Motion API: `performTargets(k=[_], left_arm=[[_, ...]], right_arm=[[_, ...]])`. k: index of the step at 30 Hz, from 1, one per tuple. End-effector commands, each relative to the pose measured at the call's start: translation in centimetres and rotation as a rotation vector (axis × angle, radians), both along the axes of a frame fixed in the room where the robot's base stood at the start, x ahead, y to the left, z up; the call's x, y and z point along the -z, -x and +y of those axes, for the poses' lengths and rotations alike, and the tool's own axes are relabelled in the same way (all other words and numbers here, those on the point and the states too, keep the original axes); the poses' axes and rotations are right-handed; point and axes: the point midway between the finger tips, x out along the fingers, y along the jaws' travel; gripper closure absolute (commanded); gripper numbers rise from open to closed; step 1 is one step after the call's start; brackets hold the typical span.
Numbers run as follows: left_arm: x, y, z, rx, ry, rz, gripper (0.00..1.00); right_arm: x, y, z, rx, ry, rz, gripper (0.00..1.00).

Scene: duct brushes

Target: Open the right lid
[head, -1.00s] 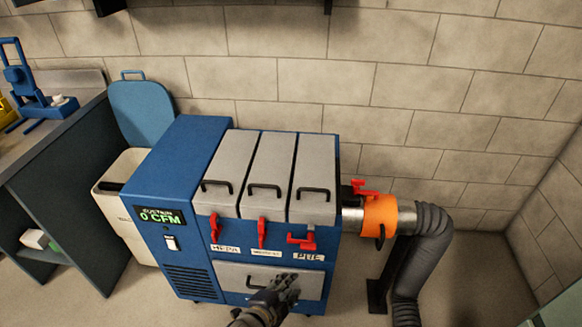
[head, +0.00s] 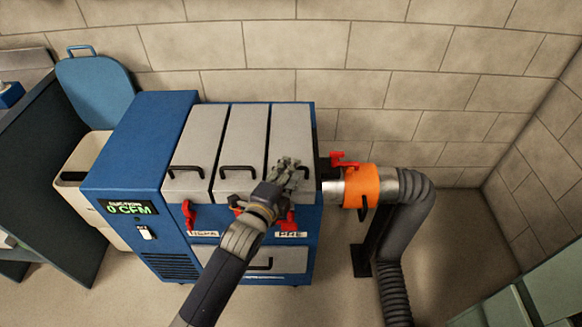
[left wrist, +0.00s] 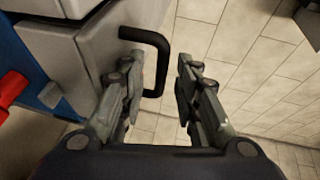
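The blue filter cabinet has three grey lids side by side. The right lid (head: 291,132) looks shut. Its black handle (left wrist: 161,48) shows in the left wrist view, projecting from the grey lid front. My left gripper (head: 288,172) is over the front of the right lid and hides its handle in the head view. In the left wrist view my left gripper (left wrist: 158,78) is open, with the handle's end between or just ahead of the fingers, closer to the left finger. The right lid's red latch (head: 288,224) is partly hidden by my gripper. My right gripper is out of view.
The middle lid (head: 242,140) and left lid (head: 198,140) look shut. An orange collar (head: 361,187) and grey hose (head: 410,205) stand right of the cabinet, with a red lever (head: 343,160) near my gripper. A bin with a raised blue lid (head: 95,88) stands left.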

Motion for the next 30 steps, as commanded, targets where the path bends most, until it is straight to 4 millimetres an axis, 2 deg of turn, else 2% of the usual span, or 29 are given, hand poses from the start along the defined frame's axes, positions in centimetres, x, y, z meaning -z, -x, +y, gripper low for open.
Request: performTargets(k=[6, 16, 20, 30], left_arm=[[0.3, -1.7, -0.7, 0.0, 0.002, 0.0, 0.7], [0.4, -1.9, -0.8, 0.0, 0.001, 0.0, 0.7], [0.4, -1.9, -0.8, 0.0, 0.001, 0.0, 1.0], [0.0, -2.0, -0.8, 0.0, 0.0, 0.004, 1.0]], right_arm=[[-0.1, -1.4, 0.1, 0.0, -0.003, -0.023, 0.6], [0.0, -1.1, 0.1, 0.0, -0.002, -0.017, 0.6], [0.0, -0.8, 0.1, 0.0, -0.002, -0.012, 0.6], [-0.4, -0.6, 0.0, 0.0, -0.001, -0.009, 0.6]])
